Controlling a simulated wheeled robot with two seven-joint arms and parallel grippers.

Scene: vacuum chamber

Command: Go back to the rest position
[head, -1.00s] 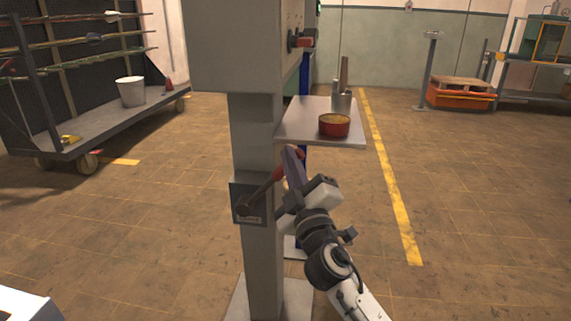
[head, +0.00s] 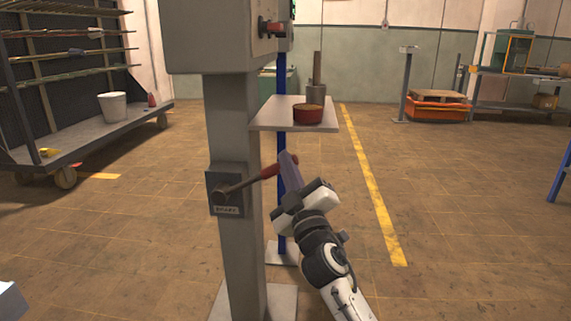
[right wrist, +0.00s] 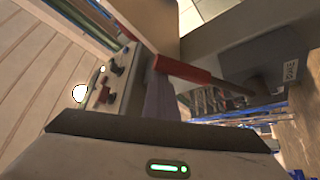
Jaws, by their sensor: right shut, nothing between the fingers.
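My right gripper (head: 289,168) is raised in front of the grey machine column (head: 235,150), its fingers shut and empty. A lever with a dark rod and red grip (head: 269,171) sticks out from a labelled box (head: 226,205) on the column. The grip's end is right beside my fingers in the head view; I cannot tell whether they touch. In the right wrist view, the red grip (right wrist: 182,69) passes close by the purple-grey finger (right wrist: 159,103). My left gripper is not in view.
A wheeled rack (head: 85,140) with a white bucket (head: 113,106) stands at left.

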